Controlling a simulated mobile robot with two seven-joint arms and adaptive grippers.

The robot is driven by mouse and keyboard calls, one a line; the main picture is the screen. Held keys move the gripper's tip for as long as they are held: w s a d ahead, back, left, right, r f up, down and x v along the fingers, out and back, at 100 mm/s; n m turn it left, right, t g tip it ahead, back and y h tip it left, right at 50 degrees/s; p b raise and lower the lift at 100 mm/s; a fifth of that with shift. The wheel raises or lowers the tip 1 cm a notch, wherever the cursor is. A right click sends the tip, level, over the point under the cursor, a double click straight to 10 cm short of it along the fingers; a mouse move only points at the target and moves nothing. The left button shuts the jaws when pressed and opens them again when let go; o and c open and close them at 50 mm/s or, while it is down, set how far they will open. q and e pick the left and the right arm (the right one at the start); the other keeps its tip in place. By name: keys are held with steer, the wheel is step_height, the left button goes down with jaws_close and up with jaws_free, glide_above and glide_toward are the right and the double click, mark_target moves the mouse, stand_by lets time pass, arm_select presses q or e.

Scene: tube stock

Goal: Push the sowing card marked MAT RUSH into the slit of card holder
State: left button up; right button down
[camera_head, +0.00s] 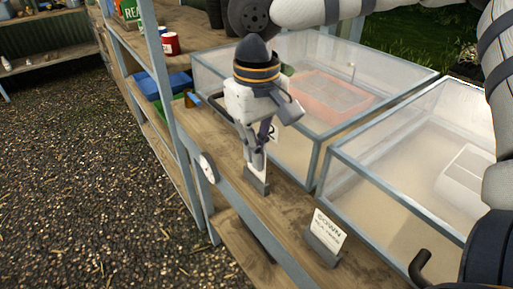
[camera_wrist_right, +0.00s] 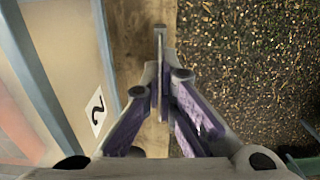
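My right gripper (camera_head: 262,150) points down over the wooden staging and is shut on a thin pale card (camera_head: 259,163). In the right wrist view the card (camera_wrist_right: 159,62) shows nearly edge-on between the fingers (camera_wrist_right: 160,85). Its print cannot be read. A small grey card holder (camera_head: 257,183) stands on the boards just under the card. The card's lower edge is at or in its slit; how deep it sits I cannot tell. My left gripper is not in view.
Another grey holder (camera_head: 322,247) bears a white card beginning SOWN (camera_head: 328,228). Two glazed frames (camera_head: 345,165) stand close behind the holders; a "2" label (camera_wrist_right: 96,112) is on one. Gravel floor lies left.

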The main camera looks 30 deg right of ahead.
steer(key=shift+f, duration=0.8)
steer(key=c, duration=0.7)
jaws_free()
stand_by(0.4)
steer(key=shift+r, duration=1.2)
steer(key=shift+r, duration=2.8)
